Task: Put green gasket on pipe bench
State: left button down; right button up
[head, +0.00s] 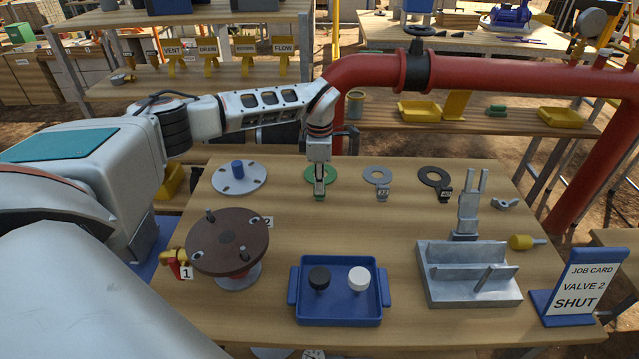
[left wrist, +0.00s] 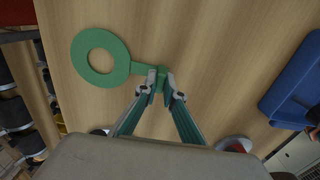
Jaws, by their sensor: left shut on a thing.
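The green gasket (head: 308,176) is a flat ring with a tab, near the far edge of the wooden table. It shows whole in the left wrist view (left wrist: 122,66). My left gripper (head: 319,188) points down at the gasket and is shut on its tab; the fingertips show in the left wrist view (left wrist: 161,83). I cannot tell whether the gasket touches the table or hangs just above it. A wooden bench (head: 382,128) stands behind, beneath the red pipe (head: 480,75); it looks like the pipe bench. My right gripper is not in view.
A grey gasket (head: 370,174) and a black gasket (head: 427,173) lie to the right, a round flange plate (head: 225,181) to the left. A brown flange (head: 245,240), blue tray (head: 342,310) and metal fixture (head: 445,285) stand nearer. Yellow trays (head: 420,110) occupy the rear bench.

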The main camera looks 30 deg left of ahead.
pick_arm(q)
jog(key=c, duration=2.1)
grip_release()
jog(key=shift+f, duration=0.15)
jog(key=shift+c, duration=0.2)
notch_tip(320, 180, up, 12)
jog(key=b, duration=0.1)
jog(key=shift+r, duration=0.2)
